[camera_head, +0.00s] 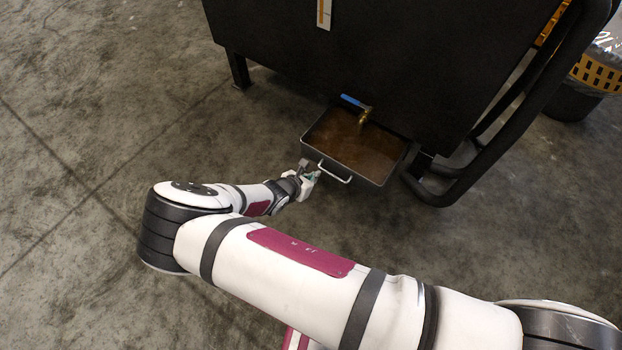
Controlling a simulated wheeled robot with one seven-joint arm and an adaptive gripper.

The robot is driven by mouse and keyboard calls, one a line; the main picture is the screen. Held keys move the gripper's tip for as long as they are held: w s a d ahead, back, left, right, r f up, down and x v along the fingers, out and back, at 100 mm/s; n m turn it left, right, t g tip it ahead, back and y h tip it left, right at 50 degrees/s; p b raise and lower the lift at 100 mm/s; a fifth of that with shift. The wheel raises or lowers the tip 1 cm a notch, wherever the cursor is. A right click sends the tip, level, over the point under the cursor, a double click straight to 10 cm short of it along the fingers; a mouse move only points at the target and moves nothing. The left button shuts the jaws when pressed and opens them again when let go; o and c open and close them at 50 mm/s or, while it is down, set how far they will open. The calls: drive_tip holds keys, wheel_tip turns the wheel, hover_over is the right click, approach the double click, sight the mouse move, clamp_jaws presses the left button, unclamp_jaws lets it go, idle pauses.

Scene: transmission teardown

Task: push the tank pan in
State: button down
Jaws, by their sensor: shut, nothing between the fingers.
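The tank pan (382,170) is a dark rectangular tray with brownish liquid or residue inside. It sticks out from beneath the front of the big black tank (330,60). A light metal handle (334,173) is on its front wall. A brass tap with a blue lever (352,101) hangs over the pan. My gripper (309,168) is at the pan's front left corner, left of the handle. Its fingers look shut and close to the pan's front wall; I cannot tell whether they touch it. The back part of the pan is hidden under the tank.
A black tubular frame (452,196) curves down to the floor right of the pan. A tank leg (238,70) stands at the left. A yellow basket (597,72) sits in a dark bin at the far right. The concrete floor (90,110) at left is clear.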

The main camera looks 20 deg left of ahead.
sight(332, 162)
drive_tip(key=b+x, duration=0.2)
drive_tip(key=x, duration=0.3)
drive_tip(key=shift+w+d+f, duration=0.1)
drive_tip(key=shift+f, duration=0.2)
drive_tip(key=shift+w+d+r+b, duration=0.1)
drive_tip(key=shift+w+d+b, duration=0.2)
drive_tip(key=shift+w, duration=0.35)
drive_tip(key=shift+w+d+f+b, duration=0.1)
drive_tip(key=shift+w+b, duration=0.3)
drive_tip(key=shift+w, duration=0.3)
drive_tip(key=shift+w+d+r+b, duration=0.1)
drive_tip(key=shift+w+d+b, duration=0.2)
drive_tip(key=shift+w, duration=0.35)
